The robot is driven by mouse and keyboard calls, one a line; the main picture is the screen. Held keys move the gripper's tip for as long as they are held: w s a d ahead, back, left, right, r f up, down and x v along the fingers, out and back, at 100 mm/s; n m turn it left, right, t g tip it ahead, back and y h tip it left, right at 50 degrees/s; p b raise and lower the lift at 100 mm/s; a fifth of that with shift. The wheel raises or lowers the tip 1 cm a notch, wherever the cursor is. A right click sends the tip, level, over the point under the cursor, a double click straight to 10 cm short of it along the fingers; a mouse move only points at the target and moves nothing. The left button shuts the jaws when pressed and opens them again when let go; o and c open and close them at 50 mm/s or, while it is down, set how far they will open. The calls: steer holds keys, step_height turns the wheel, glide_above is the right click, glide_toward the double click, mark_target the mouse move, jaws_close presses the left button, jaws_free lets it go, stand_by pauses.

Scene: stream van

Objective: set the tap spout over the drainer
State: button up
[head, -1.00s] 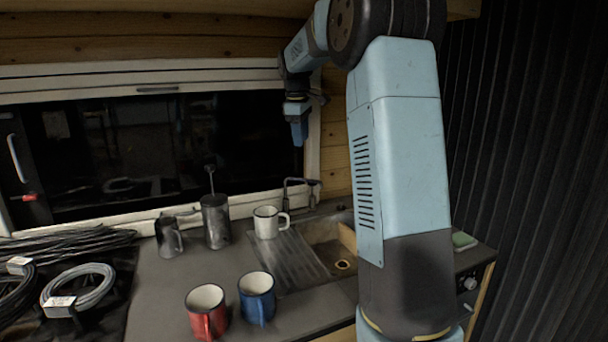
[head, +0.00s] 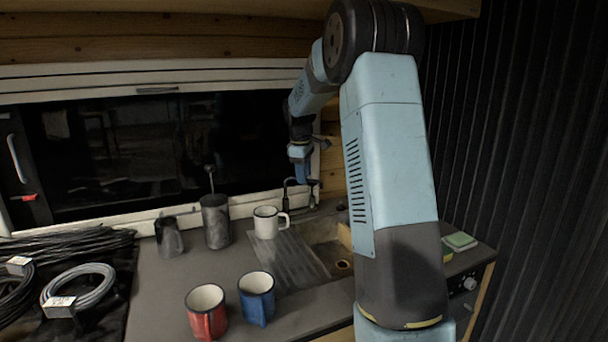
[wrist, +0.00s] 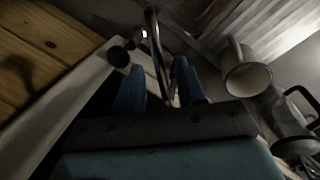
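The tap (head: 312,200) is a thin dark metal pipe at the back of the sink, by the window frame. Its spout (head: 286,192) reaches left and bends down behind the white mug. The ribbed drainer (head: 290,268) lies left of the sink basin. My gripper (head: 302,180) is at the tap, pointing down. In the wrist view its two blue fingers (wrist: 160,85) are apart, with the shiny spout pipe (wrist: 155,45) running between them. I cannot see clear contact with either finger. The drainer seems to show as ribbed metal (wrist: 190,22) there.
A white mug (head: 266,222) stands at the drainer's back end. A French press (head: 216,222) and dark jug (head: 169,238) stand left of it. Red (head: 206,318) and blue (head: 257,303) mugs are in front. A green sponge (head: 460,241) lies right; cables (head: 78,290) lie left.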

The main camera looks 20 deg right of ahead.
steer(key=shift+f, duration=0.2)
steer(key=shift+c, duration=0.5)
jaws_close()
